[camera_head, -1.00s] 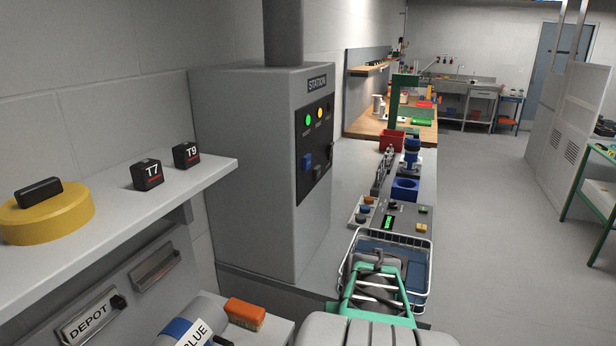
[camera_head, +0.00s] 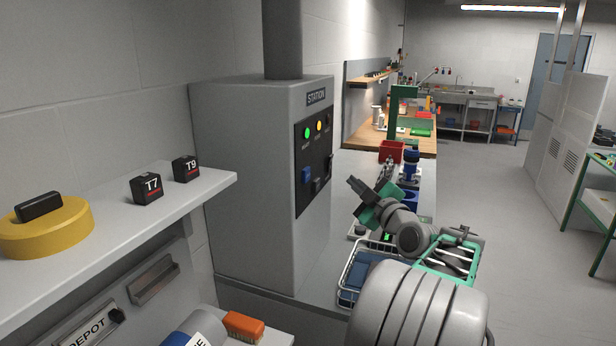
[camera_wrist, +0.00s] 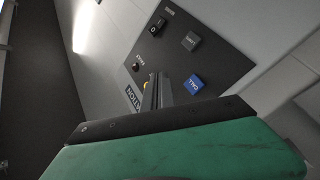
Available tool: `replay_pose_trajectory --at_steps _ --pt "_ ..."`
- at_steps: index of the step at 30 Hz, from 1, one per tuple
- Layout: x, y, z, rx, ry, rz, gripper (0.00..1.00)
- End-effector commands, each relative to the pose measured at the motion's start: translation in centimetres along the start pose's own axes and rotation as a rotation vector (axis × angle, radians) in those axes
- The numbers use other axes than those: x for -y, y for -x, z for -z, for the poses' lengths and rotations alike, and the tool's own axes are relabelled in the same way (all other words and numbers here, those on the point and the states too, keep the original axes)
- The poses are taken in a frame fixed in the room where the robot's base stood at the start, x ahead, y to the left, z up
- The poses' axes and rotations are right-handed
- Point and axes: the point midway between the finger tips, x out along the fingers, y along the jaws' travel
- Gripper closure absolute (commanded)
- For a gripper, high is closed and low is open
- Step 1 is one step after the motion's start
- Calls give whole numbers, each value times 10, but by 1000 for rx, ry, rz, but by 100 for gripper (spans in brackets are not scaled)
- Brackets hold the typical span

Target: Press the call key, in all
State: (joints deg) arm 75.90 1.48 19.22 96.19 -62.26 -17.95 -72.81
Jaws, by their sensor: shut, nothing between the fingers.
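The blue call key (camera_head: 306,175) is on the dark panel (camera_head: 314,150) of the grey station cabinet (camera_head: 245,180). In the wrist view the blue key (camera_wrist: 194,82) shows right of my fingertips, its lettering upside down. My gripper (camera_head: 352,182) is shut and empty. Its fingers point left toward the panel, with a gap between them and the cabinet in the head view. In the wrist view my fingers (camera_wrist: 156,88) overlap the panel, and whether they touch it cannot be told from this view. They hide part of the panel's lamp area.
A grey key (camera_wrist: 190,40) and a black switch (camera_wrist: 158,24) sit near the call key. A wire basket (camera_head: 365,270) stands below my arm. A shelf (camera_head: 120,215) juts out at the left.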

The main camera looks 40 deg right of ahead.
Motion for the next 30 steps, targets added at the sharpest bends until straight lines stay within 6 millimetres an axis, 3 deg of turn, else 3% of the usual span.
replay_pose_trajectory --at_steps 11,22,30 --pt "6 -14 15 -1 -5 5 100" --pt "37 -48 35 -1 -3 5 100" --pt "46 -61 44 2 -3 3 100"
